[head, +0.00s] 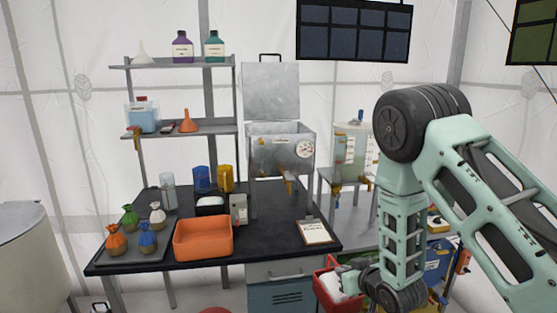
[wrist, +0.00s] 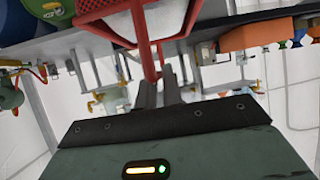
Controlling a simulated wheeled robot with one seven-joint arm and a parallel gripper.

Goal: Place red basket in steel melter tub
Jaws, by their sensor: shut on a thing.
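The red basket (head: 324,290) is at the lower middle right of the head view, beside the black table's front right corner. Something white is inside it. In the wrist view, the red mesh basket (wrist: 97,8) is at the top and its red handle post comes down between my fingers. My gripper (wrist: 168,85) is shut on this red handle. In the head view my gripper (head: 352,284) is small and partly hidden by the arm. The steel melter tub (head: 270,150) stands at the back of the table, lid raised, with a round gauge and a tap on its front. Its inside is mostly hidden.
The black table (head: 270,222) holds an orange tray (head: 203,238), a clipboard (head: 315,232) and several tied bags on a dark tray. A shelf rack (head: 185,128) stands left of the tub. A clear tank with taps (head: 350,150) stands right of it.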

